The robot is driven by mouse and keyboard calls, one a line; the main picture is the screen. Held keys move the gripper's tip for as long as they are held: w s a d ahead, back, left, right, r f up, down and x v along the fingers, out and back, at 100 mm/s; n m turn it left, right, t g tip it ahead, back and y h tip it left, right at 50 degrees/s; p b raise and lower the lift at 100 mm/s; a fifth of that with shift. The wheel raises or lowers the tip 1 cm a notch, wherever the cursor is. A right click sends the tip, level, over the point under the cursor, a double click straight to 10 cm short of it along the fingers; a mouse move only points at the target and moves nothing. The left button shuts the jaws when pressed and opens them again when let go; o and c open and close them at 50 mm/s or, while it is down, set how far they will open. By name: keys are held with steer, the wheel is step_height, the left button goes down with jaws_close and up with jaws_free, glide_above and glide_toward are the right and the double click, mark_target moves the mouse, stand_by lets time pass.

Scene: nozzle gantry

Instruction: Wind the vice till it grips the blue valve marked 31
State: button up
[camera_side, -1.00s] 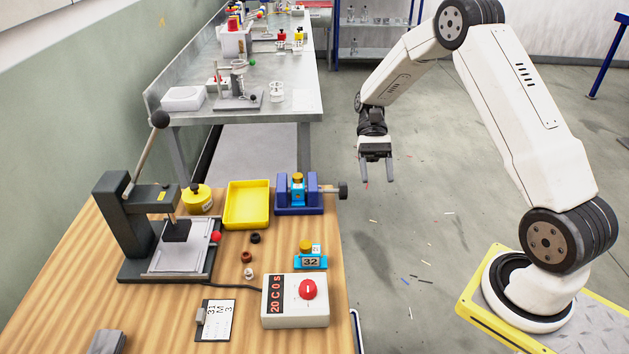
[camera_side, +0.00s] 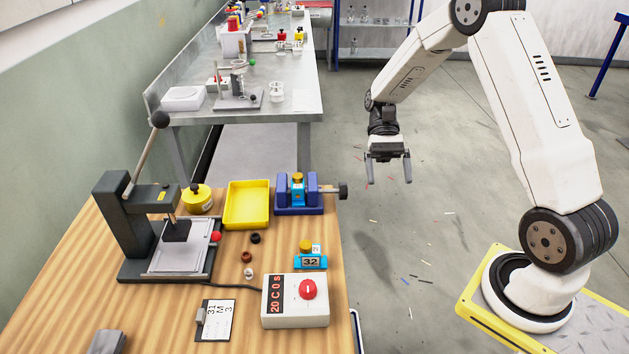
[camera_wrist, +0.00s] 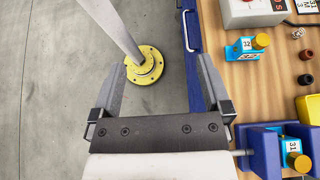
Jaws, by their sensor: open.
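The blue valve marked 31 (camera_wrist: 291,147), with a brass-coloured cap, sits upright between the jaws of the dark blue vice (camera_wrist: 262,150). In the side view the valve (camera_side: 298,192) and vice (camera_side: 313,207) are at the bench's right edge. The vice's black winding knob (camera_side: 343,191) sticks out to the right on a rod; my gripper hides it in the wrist view. I cannot tell whether the jaws touch the valve. My gripper (camera_side: 389,182) is open and empty, in the air right of the knob and apart from it. Its spread fingers (camera_wrist: 161,75) also show in the wrist view.
A second blue valve marked 32 (camera_side: 311,262) stands on the bench near a control box with a red dial (camera_side: 308,289). A yellow tray (camera_side: 248,228), a yellow pot (camera_side: 197,199) and a lever press (camera_side: 125,220) are left of the vice. Floor right of the bench is mostly clear.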

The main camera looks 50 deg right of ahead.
mark_target(343, 191)
step_height(343, 191, up, 4)
steer(key=w+a+m+t+y, duration=0.2)
steer(key=w+m+t+y, duration=0.1)
steer(key=m+t+y, duration=0.3)
steer(key=w+d+m+t+h, duration=0.1)
steer(key=w+d+m+t, duration=0.25)
steer(key=m+t, duration=0.45)
steer(key=w+d+m+t+h, duration=0.2)
steer(key=d+m+t, duration=0.3)
steer(key=m+t, duration=0.25)
step_height(343, 191, down, 18)
steer(key=shift+n, duration=0.35)
steer(key=shift+w+a+t, duration=0.1)
steer(key=shift+w+t, duration=0.1)
steer(key=shift+t, duration=0.05)
steer(key=shift+x, duration=3.8)
steer(key=shift+s+r, duration=0.1)
steer(key=shift+c, duration=0.2)
